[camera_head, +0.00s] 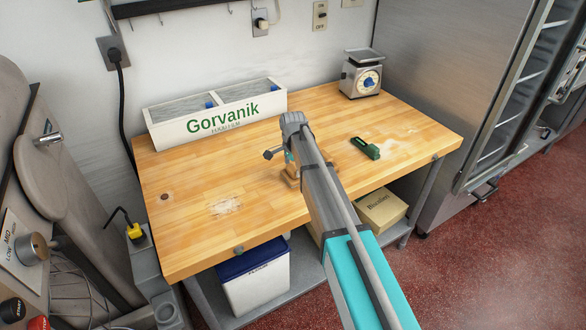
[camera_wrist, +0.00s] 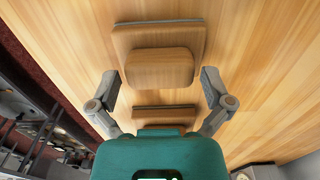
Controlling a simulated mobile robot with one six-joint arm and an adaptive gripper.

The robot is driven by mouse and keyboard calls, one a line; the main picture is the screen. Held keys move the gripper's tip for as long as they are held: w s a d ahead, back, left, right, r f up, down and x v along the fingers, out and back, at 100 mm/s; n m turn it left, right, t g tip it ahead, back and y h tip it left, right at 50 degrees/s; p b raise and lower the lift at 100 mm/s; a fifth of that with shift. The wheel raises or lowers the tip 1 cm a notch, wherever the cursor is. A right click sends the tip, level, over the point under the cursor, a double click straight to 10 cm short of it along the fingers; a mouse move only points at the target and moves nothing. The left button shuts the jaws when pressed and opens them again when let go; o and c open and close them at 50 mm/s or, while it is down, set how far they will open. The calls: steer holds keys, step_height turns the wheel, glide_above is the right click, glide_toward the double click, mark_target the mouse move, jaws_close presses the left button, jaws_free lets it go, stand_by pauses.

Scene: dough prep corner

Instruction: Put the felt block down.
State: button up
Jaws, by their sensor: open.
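A wooden block (camera_wrist: 158,55) with a raised rounded grip and a thin grey layer along its edge, which looks like the felt block, is at the top middle of the wrist view. A second wooden piece (camera_wrist: 165,113) with a dark edge shows nearer, partly hidden by my gripper's body. My gripper (camera_wrist: 159,77) is open, its fingertips apart on either side of the raised grip, with gaps and no contact visible. In the head view, brown wood (camera_head: 291,183) shows beside my arm, which hides most of it. Whether the block rests fully on the table is hard to tell.
The wooden table (camera_head: 190,200) has clear room at its left front. A white Gorvanik bin (camera_head: 160,133) stands at the back left, a scale (camera_head: 352,85) at the back right. A green object (camera_head: 366,147) lies right of my arm, beside a floury patch.

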mark_target(293, 167)
steer(key=shift+r, duration=0.1)
step_height(293, 167, up, 12)
steer(key=p, duration=1.2)
stand_by(0.8)
steer(key=s+d+n, duration=1.1)
steer(key=s+d, duration=1.2)
steer(key=s, duration=0.3)
step_height(293, 167, down, 4)
steer(key=b, duration=0.4)
